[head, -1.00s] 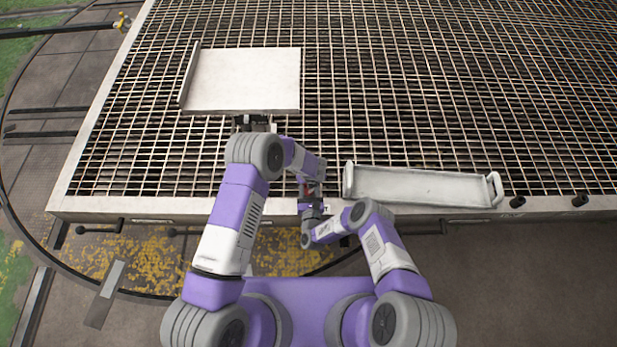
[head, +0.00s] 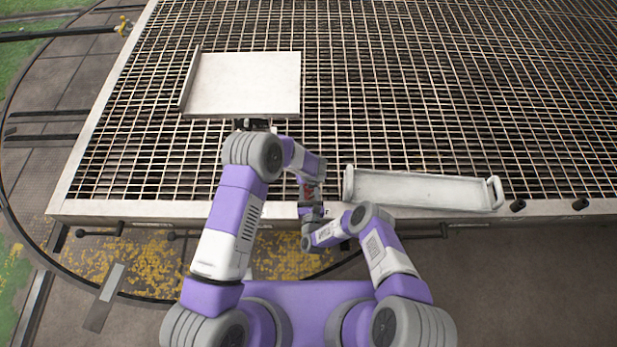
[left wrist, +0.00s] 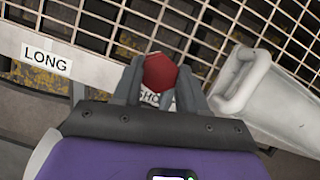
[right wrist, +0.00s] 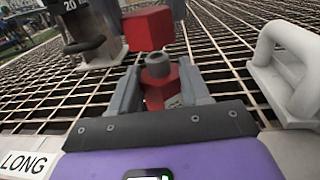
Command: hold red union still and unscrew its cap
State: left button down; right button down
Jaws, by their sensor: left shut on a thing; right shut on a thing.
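The red union shows as two red parts in the right wrist view. The lower part, its body (right wrist: 160,96) with a grey collar on top, is between the fingers of my right gripper (right wrist: 160,88), which is shut on it. Above it the red cap (right wrist: 148,28) is between my left gripper's fingers. The collar's upper rim shows below the cap, and the cap looks lifted off it. In the left wrist view my left gripper (left wrist: 158,82) is shut on the six-sided cap (left wrist: 160,71). In the head view the arms mostly hide the union (head: 308,189).
A white tray with handles (head: 420,190) lies right of the grippers on the metal grating (head: 450,100). A white flat board (head: 245,85) with a raised left edge stands at back left. A LONG label (left wrist: 47,59) and a partly covered label mark the front edge.

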pick_arm(q)
jog(key=shift+w+r, duration=0.15)
jog(key=shift+r, duration=2.35)
pick_arm(e)
jog(key=shift+c, duration=2.3)
grip_release()
